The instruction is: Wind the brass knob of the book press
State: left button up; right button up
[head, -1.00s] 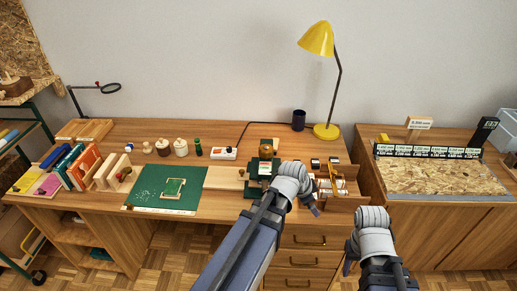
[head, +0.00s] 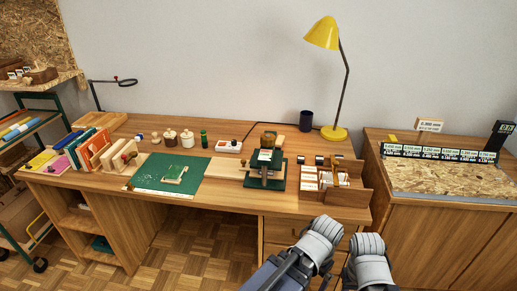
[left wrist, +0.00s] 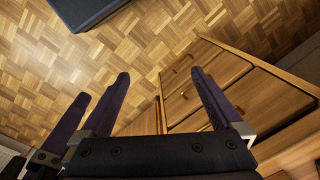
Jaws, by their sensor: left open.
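The book press (head: 278,180) is dark green and stands on the desk, right of the green cutting mat. An amber-brown round part, which looks like the brass knob (head: 268,138), shows at its top, small in the head view. My left gripper is open and empty in the left wrist view (left wrist: 160,90), over the floor in front of the drawers. In the head view my left wrist (head: 322,237) is low in front of the desk, clear of the press, and hides its fingers. My right wrist (head: 366,248) is beside it; its fingers are hidden.
A wooden organiser (head: 335,207) stands right of the press. The green mat (head: 150,172), a white power strip (head: 228,146) and a yellow lamp (head: 335,132) are around it. Drawers (left wrist: 205,85) are close to my left gripper. Parquet floor (head: 200,250) lies in front.

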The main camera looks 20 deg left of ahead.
aim_at(267, 140)
jog(key=i+l, duration=0.1)
jog(key=l, duration=0.35)
jog(key=i+l+u, duration=0.1)
jog(key=l, duration=0.8)
jog(key=i, duration=0.05)
